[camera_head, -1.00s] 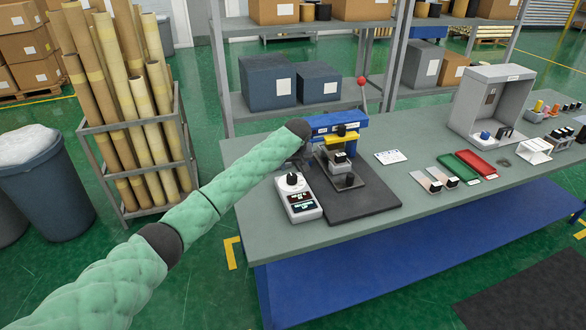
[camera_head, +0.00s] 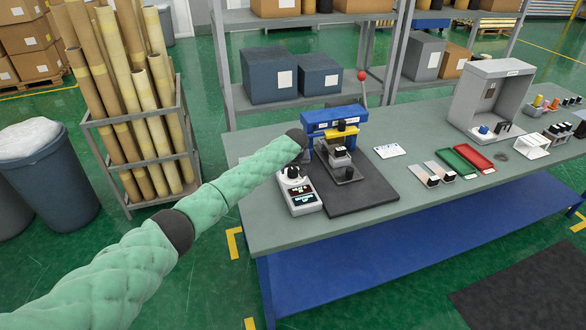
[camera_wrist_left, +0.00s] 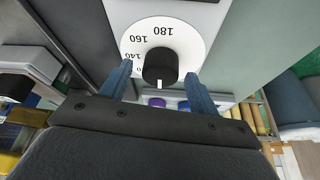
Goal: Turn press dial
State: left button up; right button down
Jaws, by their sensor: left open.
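The press dial is a black round knob (camera_wrist_left: 160,66) on a white scale disc marked 140, 160 and 180 in the left wrist view. A white pointer mark shows at the knob's lower edge. In the head view the dial sits atop a white control box (camera_head: 304,208) with a lit display. My left gripper (camera_wrist_left: 159,74) is open, its two blue fingers on either side of the knob; I cannot tell whether they touch it. In the head view the gripper is mostly hidden behind my arm's dark wrist. The blue press (camera_head: 334,122) stands just behind the box. My right gripper is not in view.
The press stands on a dark mat (camera_head: 362,194) on the grey-green bench (camera_head: 415,220). A white card (camera_head: 390,150), a green tray (camera_head: 452,162) and a red tray (camera_head: 474,158) lie to the right. A rack of cardboard tubes (camera_head: 140,150) stands left.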

pick_arm(q)
jog(key=shift+c, duration=0.4)
jog(key=c, duration=0.9)
